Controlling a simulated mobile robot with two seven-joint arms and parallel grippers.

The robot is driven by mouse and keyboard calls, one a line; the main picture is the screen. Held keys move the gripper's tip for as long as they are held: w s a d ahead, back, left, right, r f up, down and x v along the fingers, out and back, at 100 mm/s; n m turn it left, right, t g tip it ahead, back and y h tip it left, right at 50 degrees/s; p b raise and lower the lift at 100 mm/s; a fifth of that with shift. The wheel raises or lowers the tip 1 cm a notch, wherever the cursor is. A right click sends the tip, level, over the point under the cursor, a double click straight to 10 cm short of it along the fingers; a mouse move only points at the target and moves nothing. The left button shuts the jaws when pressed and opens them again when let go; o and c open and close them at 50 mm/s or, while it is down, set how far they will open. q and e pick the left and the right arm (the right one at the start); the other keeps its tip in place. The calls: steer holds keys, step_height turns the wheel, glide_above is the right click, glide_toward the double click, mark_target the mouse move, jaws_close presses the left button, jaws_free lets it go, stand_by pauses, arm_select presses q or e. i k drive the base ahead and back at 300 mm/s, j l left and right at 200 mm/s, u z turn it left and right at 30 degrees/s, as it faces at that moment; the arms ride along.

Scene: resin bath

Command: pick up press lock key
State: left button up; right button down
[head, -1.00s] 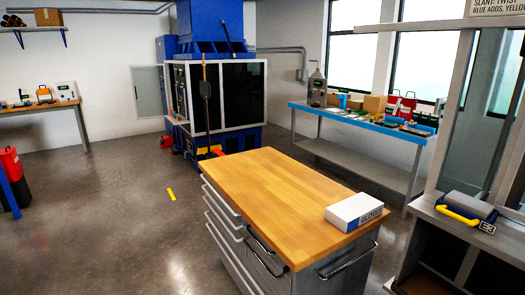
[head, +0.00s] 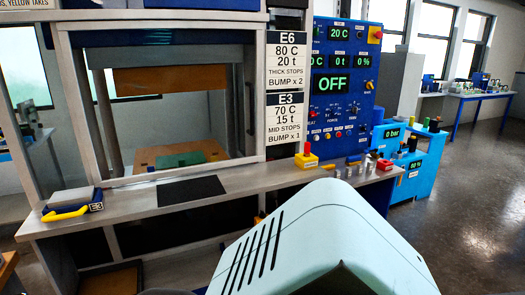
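I cannot single out a press lock key for certain. A small yellow block with a red part on top (head: 306,158) stands on the press bench, below the sign panels and left of the control panel. The control panel (head: 342,95) is blue, reads OFF, and has a red button on yellow at its upper right. The press (head: 160,92) stands behind the bench with a clear front. Neither gripper is in view. A pale part of my own body fills the lower middle and hides part of the bench front.
The press bench (head: 140,207) runs across the view. A grey and blue block with a yellow handle and E3 tag (head: 68,204) sits at its left end, a black mat (head: 191,190) in the middle. A blue unit (head: 415,165) stands right. Open floor (head: 475,210) lies at the right.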

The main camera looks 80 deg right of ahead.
mark_target(307, 147)
steer(key=l+z, duration=0.15)
steer(key=z, duration=2.75)
